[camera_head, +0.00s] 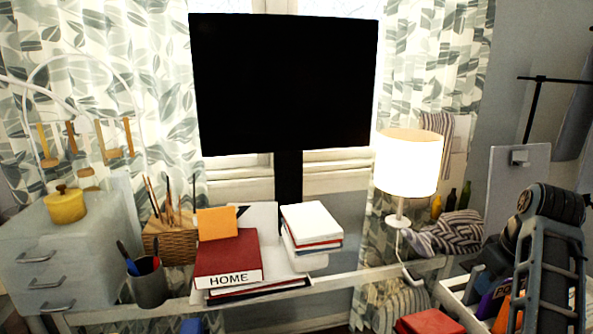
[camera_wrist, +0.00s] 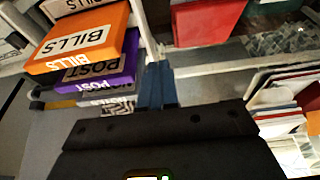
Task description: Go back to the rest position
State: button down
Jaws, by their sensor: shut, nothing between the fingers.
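My gripper (camera_wrist: 158,68) shows in the wrist view as two blue-grey fingers pressed together, shut and empty. It is beside an orange box marked BILLS (camera_wrist: 82,42) and a purple box marked POST (camera_wrist: 95,75), which are left of the fingers. I cannot tell how far apart they are in depth. In the head view my arm stands at the lower right, and the fingers are not visible there.
A desk holds red books (camera_head: 228,256), a stack of white books (camera_head: 311,226), a pen cup (camera_head: 148,283) and a lamp (camera_head: 408,165). A black monitor (camera_head: 284,84) stands behind. A red box (camera_head: 429,322) is at the bottom right. Stacked papers (camera_wrist: 282,100) lie right in the wrist view.

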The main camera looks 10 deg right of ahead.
jog(key=s+f+h, duration=0.1)
jog(key=s+f, duration=0.1)
jog(key=f, duration=0.2)
jog(key=s+a+f+t+h, duration=0.1)
jog(key=s+f, duration=0.2)
jog(key=f, duration=0.1)
jog(key=s+f+h, duration=0.1)
jog(key=s+f, duration=0.1)
jog(key=f, duration=0.2)
jog(key=shift+s+a+t, duration=0.2)
jog(key=shift+s+t, duration=0.1)
jog(key=shift+s, duration=0.05)
jog(key=s+a+f+t+h, duration=0.1)
jog(key=s+a+f+t, duration=0.25)
jog(key=s+a, duration=0.4)
jog(key=s+a+r+n+t+y, duration=0.1)
jog(key=s+a+r+t, duration=0.1)
jog(key=s+a, duration=0.45)
jog(key=s+a+r+t+y, duration=0.1)
jog(key=s+a+r+t, duration=0.15)
jog(key=s, duration=0.65)
jog(key=s+a+r+m+t+y, duration=0.1)
jog(key=s+a+r+y, duration=0.1)
jog(key=s+a+r, duration=0.5)
notch_tip(320, 180, up, 4)
jog(key=s, duration=0.2)
jog(key=shift+s+t, duration=0.4)
